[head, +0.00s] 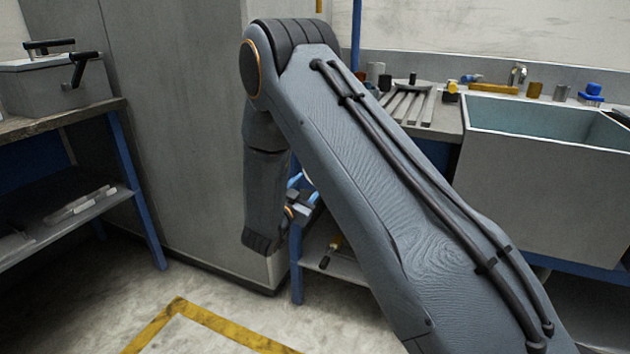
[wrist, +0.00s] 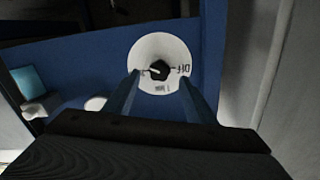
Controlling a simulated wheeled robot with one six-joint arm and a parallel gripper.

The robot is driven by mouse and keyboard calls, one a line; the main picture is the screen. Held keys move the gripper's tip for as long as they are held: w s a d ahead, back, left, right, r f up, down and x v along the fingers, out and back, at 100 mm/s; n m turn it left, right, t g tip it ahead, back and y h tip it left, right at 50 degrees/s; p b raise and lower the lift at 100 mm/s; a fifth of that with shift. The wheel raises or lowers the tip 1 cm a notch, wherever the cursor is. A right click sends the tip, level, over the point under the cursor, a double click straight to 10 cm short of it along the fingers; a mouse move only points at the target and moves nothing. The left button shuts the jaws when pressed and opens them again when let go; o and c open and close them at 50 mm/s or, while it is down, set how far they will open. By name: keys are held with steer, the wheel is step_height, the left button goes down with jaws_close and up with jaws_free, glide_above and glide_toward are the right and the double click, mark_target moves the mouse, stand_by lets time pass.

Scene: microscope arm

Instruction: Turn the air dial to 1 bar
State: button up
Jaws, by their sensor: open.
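In the wrist view a round white dial plate (wrist: 161,48) with dark markings sits on a blue panel. A small black knob (wrist: 159,71) is at its centre, with a pointer part toward the left. The lettering appears upside down; "OFF" seems to be at the right and a "1" mark below the knob. My gripper (wrist: 157,80) is open, with its two blue fingers on either side of the dial's lower half. Whether the fingers touch the plate cannot be told. In the head view my arm hides the dial, and my gripper (head: 300,205) shows only partly behind it.
In the wrist view a pale blue block (wrist: 29,80) and a white round thing (wrist: 95,103) are at the left. A grey wall (wrist: 250,60) stands close on the right. In the head view a sink (head: 545,165) and a bench with tools are at the right.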

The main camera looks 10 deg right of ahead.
steer(key=shift+x, duration=2.8)
steer(key=shift+c, duration=0.4)
steer(key=c, duration=1)
steer(key=shift+o, duration=0.2)
steer(key=shift+m, duration=0.3)
steer(key=shift+w+r+m+b, duration=0.1)
steer(key=shift+m+b, duration=0.55)
steer(key=shift+m, duration=3.1)
steer(key=shift+r+m+b, duration=0.1)
steer(key=shift+m+b, duration=0.5)
steer(key=shift+m, duration=3.15)
